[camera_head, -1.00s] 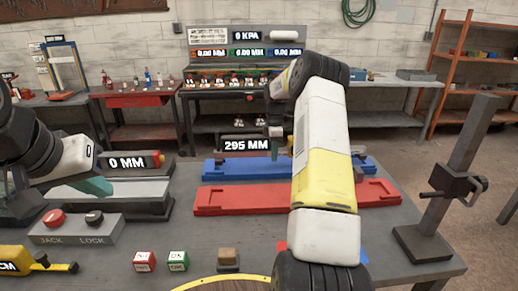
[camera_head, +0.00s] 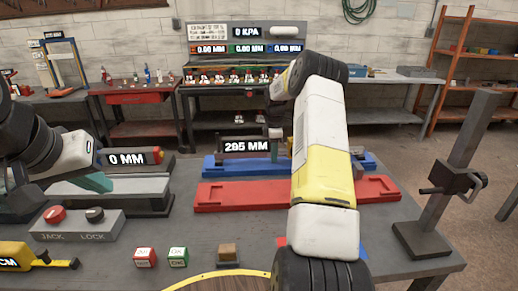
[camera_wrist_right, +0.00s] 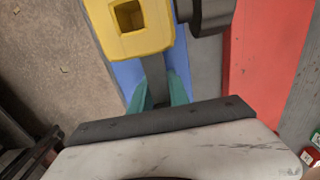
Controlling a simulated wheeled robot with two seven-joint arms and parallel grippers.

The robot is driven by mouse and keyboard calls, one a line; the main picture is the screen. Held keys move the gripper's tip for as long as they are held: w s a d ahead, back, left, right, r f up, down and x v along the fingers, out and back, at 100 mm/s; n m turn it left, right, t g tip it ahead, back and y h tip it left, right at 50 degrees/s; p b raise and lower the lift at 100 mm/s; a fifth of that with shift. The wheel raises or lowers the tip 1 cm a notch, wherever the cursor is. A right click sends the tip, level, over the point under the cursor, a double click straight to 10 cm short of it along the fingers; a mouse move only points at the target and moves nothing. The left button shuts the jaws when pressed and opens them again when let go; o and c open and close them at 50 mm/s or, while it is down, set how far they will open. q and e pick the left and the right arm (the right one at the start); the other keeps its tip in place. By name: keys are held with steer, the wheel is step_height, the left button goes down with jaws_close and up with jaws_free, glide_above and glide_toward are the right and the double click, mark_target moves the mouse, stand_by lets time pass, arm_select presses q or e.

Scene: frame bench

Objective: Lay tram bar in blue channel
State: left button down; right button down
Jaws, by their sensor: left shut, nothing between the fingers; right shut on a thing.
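The blue channel (camera_head: 222,166) lies behind the red channel on the bench, partly hidden by my right arm. In the right wrist view, my right gripper (camera_wrist_right: 160,92) is shut on a narrow grey bar (camera_wrist_right: 154,76), which I take for the tram bar. A yellow block (camera_wrist_right: 132,24) with a square hole sits at its far end. Blue surface (camera_wrist_right: 127,76) shows below the bar; I cannot tell whether they touch. In the head view, teal of the right gripper (camera_head: 274,150) shows beside the 295 MM readout (camera_head: 247,147). My left gripper (camera_head: 95,182) is shut and empty at the left.
The red channel (camera_head: 245,195) lies in front of the blue one. A grey box with JACK and LOCK buttons (camera_head: 75,228) stands at the left. A grey post stand (camera_head: 462,165) is at the right.

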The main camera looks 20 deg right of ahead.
steer(key=shift+f, duration=0.3)
steer(key=c, duration=1.2)
jaws_free()
steer(key=shift+o, duration=0.2)
steer(key=shift+f, duration=0.1)
step_height(320, 180, up, 8)
